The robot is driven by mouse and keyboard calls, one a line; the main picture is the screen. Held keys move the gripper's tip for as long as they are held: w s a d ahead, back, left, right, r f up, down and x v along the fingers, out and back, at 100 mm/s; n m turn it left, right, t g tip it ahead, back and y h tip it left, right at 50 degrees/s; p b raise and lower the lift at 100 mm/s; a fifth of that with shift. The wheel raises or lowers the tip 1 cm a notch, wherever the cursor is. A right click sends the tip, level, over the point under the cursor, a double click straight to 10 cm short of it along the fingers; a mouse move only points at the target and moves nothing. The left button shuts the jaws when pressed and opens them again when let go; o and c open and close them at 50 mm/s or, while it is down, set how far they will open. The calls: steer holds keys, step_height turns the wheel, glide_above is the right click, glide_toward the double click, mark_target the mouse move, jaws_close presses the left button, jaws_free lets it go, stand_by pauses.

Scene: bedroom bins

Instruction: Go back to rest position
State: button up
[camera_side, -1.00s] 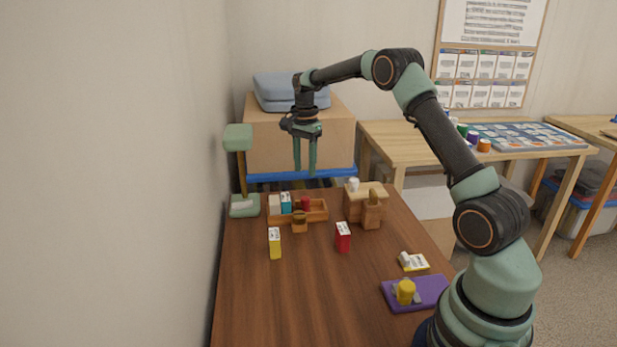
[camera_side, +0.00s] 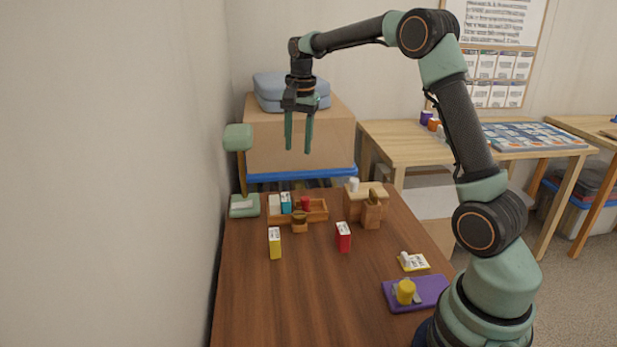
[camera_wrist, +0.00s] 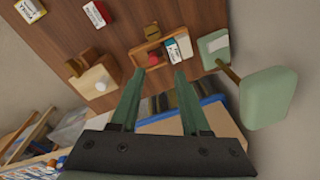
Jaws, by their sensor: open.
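My gripper (camera_side: 298,150) hangs high above the far end of the brown table (camera_side: 285,290), in front of the cardboard box behind it. Its two green fingers point down and are apart, with nothing between them. In the wrist view my gripper (camera_wrist: 157,73) is also open and empty. Below it on the table is a wooden tray (camera_side: 316,214) holding a white box, a teal box (camera_side: 286,202) and a red object (camera_side: 305,203). No object touches the fingers.
A yellow box (camera_side: 275,243) and a red box (camera_side: 343,237) stand mid-table. A wooden block stand (camera_side: 362,203) and green lamp (camera_side: 239,140) stand at the far end. A purple mat (camera_side: 430,291) with a yellow cylinder lies near my base. A wall is close on the left.

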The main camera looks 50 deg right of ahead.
steer(key=s+a+r+n+t, duration=0.2)
steer(key=s+a+r+n, duration=0.45)
steer(key=s+a, duration=0.2)
steer(key=s+a+f+n+t, duration=0.2)
steer(key=s+a+f+n, duration=0.2)
steer(key=s+a+n, duration=0.3)
steer(key=s+n, duration=0.1)
steer(key=s, duration=0.2)
steer(key=shift+s+a, duration=0.25)
steer(key=shift+s, duration=0.05)
steer(key=shift+r, duration=0.1)
stand_by(1.1)
